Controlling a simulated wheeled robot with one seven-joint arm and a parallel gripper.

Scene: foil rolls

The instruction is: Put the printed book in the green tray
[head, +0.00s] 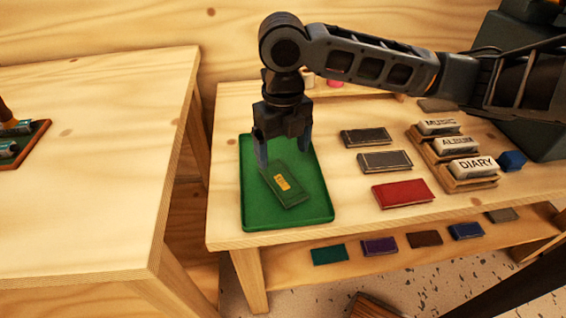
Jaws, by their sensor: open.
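A dark green book with a gold printed panel (290,193) lies at an angle in the green tray (320,205), on the left part of the right-hand table. My gripper (283,160) points down over the tray with its two fingers apart. One finger is at the book's upper left and the other is beyond its upper right. From this angle I cannot tell whether either finger touches the book.
Two dark books (385,161) and a red book (403,193) lie right of the tray. Wooden holders with blocks marked MUSIC, ALBUM and DIARY (474,166) stand farther right. Several books lie on the lower shelf (290,262). Another table (90,170) stands left across a gap.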

